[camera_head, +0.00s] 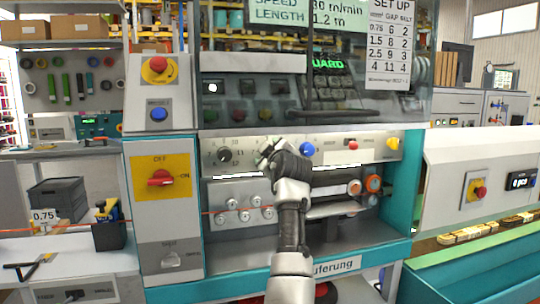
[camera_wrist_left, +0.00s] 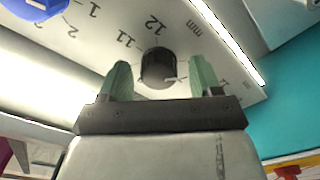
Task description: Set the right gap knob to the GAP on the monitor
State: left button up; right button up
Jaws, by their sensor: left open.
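My left gripper (camera_head: 268,153) is in front of the control panel (camera_head: 350,141) in the head view and hides the right gap knob there. In the left wrist view, the black knob (camera_wrist_left: 157,66) sits between the open green fingers of the gripper (camera_wrist_left: 160,78), with space showing on both sides. A pale pointer mark shows on the knob's lower right edge. The scale numbers 11, 12, 1 and 2 and "mm" appear upside down around it. The left knob (camera_head: 224,155) is uncovered. The monitor (camera_head: 310,14) shows speed 30 m/min and length 1.2 m; its top is cut off, and no GAP line shows.
A set-up sheet (camera_head: 390,45) hangs at the upper right. A blue button (camera_head: 306,149), also in the wrist view (camera_wrist_left: 35,8), a red one (camera_head: 353,145) and a yellow one (camera_head: 393,143) sit right of the gripper. A red main switch (camera_head: 161,178) is at left.

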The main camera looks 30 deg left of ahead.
pick_arm(q)
jog(key=shift+r, duration=0.1)
jog(key=b+v, duration=0.1)
jog(key=v, duration=0.9)
jog(key=shift+s+d, duration=0.25)
jog(key=shift+d, duration=0.05)
pick_arm(e)
jog(key=w, duration=0.3)
jog(key=shift+w+a, duration=0.3)
jog(key=shift+a, duration=0.1)
